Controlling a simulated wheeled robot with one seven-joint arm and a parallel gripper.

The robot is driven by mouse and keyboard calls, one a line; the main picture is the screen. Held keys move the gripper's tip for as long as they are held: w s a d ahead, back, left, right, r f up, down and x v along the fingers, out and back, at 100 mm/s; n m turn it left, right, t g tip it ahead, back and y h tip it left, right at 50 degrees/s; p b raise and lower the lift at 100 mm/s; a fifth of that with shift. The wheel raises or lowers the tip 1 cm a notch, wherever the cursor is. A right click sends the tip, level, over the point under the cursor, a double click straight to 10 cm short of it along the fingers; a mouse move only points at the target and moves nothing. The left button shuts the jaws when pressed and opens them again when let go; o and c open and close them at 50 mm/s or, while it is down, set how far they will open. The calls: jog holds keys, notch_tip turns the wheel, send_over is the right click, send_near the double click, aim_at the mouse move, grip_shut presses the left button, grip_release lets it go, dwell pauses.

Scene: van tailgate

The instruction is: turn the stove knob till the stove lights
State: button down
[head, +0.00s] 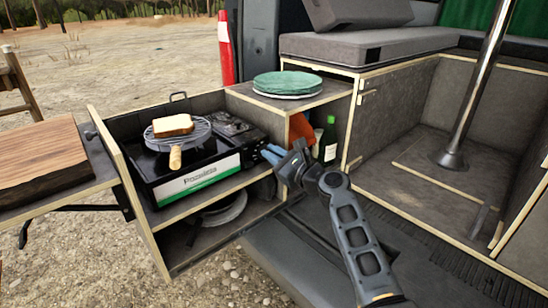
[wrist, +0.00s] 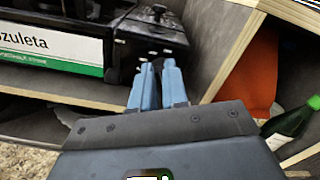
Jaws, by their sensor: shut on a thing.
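The stove (head: 196,172) is a black portable gas cooker with a white and green front label, standing on the upper shelf of the pull-out kitchen box. It also shows in the wrist view (wrist: 55,45). My gripper (head: 267,153) is at the right end of its front. In the wrist view, the blue fingers (wrist: 157,68) are close together against the stove's front right part, shut on the stove knob. The knob itself is hidden by the fingers. I can make out no flame under the round grill pan (head: 178,139), which holds a slice of bread (head: 173,125).
Green plates (head: 287,83) lie on the box top right of the stove. An orange item (head: 301,129) and a green bottle (head: 328,142) stand in the compartment beside my gripper. A wooden board (head: 40,160) lies on the left side table.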

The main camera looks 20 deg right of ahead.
aim_at(260, 158)
jog(key=f+n+b, duration=0.1)
jog(key=n+b, duration=0.2)
jog(key=n, duration=0.2)
jog(key=n+b, duration=0.4)
jog(key=a+f+n+b, duration=0.1)
jog(key=n+b, duration=0.3)
jog(key=n, duration=0.1)
jog(key=shift+s+f+n, duration=0.2)
jog(key=shift+f+n, duration=0.1)
jog(key=n+b, duration=0.3)
jog(key=n, duration=0.1)
jog(key=shift+d+f+n+b, duration=0.1)
jog(key=shift+f+n+b, duration=0.1)
jog(key=shift+n+b, duration=0.15)
jog(key=c, duration=1.1)
grip_release()
jog(key=shift+r, duration=0.1)
jog(key=shift+c, duration=0.2)
jog(key=p+v, duration=0.1)
jog(key=v, duration=0.6)
jog(key=shift+s, duration=0.3)
